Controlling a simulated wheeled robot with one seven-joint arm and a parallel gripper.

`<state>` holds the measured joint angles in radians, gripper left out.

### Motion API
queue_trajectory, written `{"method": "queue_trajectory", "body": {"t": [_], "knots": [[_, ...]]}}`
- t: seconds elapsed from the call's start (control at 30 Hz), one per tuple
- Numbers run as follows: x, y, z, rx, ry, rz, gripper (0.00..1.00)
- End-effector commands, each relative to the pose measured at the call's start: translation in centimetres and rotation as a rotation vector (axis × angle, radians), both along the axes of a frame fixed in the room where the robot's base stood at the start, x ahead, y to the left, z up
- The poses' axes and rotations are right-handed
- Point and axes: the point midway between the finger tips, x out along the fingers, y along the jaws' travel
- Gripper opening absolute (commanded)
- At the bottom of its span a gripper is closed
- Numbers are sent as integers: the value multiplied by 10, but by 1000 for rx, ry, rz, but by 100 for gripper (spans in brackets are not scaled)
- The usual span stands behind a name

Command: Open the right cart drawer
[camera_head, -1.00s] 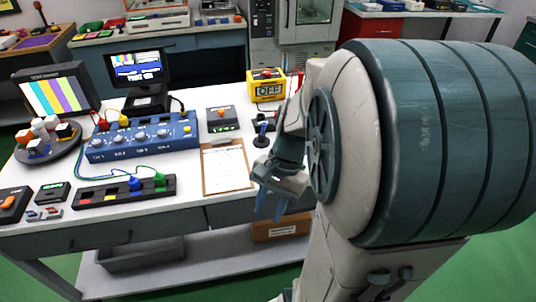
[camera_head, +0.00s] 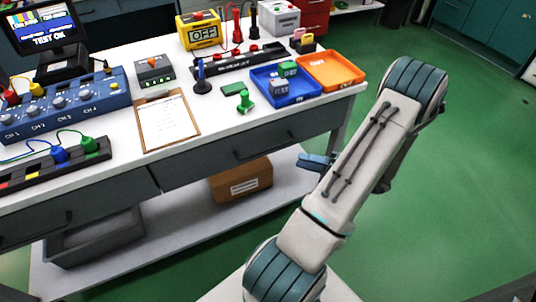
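The right cart drawer (camera_head: 225,162) is a dark grey front under the white cart top, with a dark bar handle (camera_head: 266,150) along its middle. The drawer looks shut, its front flush with the cart. The left cart drawer (camera_head: 90,203) beside it also looks shut. My gripper (camera_head: 311,161) shows as blue fingers sticking out to the left from behind my forearm, near the right end of the right drawer. The fingers overlap in this view and the rest is hidden by my arm, so their gap is unclear.
On the cart top are a blue tray (camera_head: 259,90), an orange tray (camera_head: 356,80), a clipboard (camera_head: 168,122) and a blue instrument box (camera_head: 70,108). A cardboard box (camera_head: 240,183) and a grey bin (camera_head: 92,240) sit on the lower shelf. Green floor (camera_head: 450,200) is free at right.

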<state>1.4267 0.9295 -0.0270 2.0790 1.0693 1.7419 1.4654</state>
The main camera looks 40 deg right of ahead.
Motion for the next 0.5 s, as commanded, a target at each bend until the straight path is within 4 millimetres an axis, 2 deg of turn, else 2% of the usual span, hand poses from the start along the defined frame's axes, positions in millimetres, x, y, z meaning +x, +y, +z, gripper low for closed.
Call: {"method": "queue_trajectory", "body": {"t": [0.07, 0.23, 0.37, 0.5], "knots": [[-7, -9, -11, 56, 3, -50, 32], [-6, -11, -14, 96, 4, -81, 32], [10, -1, -10, 96, 4, -77, 32], [35, 15, -7, 94, 5, -74, 32]]}}
